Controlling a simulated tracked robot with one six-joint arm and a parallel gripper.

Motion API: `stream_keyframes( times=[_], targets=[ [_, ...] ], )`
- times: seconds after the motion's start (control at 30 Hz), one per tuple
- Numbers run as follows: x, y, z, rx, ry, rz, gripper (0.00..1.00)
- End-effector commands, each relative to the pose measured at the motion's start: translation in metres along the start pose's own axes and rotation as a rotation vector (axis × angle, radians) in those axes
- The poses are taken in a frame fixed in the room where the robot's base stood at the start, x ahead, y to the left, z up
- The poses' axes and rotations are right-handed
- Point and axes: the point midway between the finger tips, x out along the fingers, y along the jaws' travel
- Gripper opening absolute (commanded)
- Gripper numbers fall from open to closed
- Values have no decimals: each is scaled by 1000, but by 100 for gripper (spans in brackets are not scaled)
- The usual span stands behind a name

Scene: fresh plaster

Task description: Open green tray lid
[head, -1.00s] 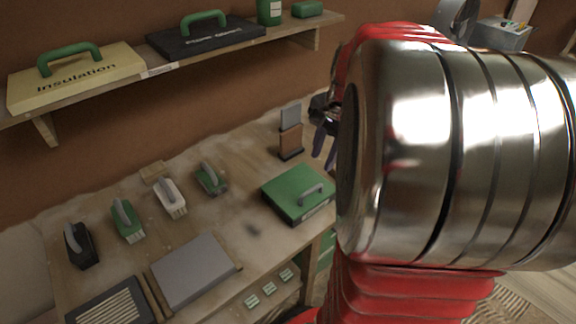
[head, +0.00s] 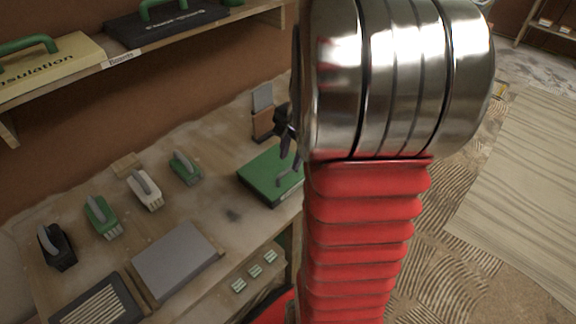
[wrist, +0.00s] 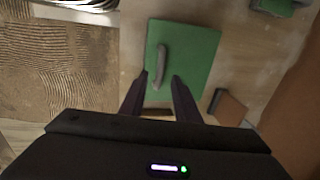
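The green tray lid (head: 262,176) lies closed and flat at the right end of the workbench in the head view, with a grey bar handle (head: 287,177) on top. My arm hides its right part there. In the wrist view the lid (wrist: 199,58) and its handle (wrist: 161,66) are seen from above. My gripper (wrist: 158,82) is open and empty, its two dark fingers spread over the lid's near edge, with the near end of the handle between them in the picture. In the head view my gripper (head: 290,150) hangs above the lid, apparently not touching the handle.
A brown and grey block holder (head: 263,120) stands just behind the lid. Several brushes and floats, such as the green one (head: 186,168), and a grey slab (head: 176,262) lie on the bench (head: 215,225) to the left. A shelf (head: 180,48) overhangs behind. Open floor lies right.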

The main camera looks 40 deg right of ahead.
Motion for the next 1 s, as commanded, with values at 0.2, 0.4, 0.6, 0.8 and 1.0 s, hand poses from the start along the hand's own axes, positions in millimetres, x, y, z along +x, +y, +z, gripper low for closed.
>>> stream_keyframes(
  times=[0.2, 0.4, 0.6, 0.8, 1.0],
  targets=[
    [31, 0, 0, 0, -2, 1, 29],
    [44, 0, 0, 0, 0, 0, 29],
    [45, 0, 0, 1, 0, 0, 29],
    [45, 0, 0, 1, 0, 0, 21],
    [44, 0, 0, 1, 0, 0, 7]
  ],
)
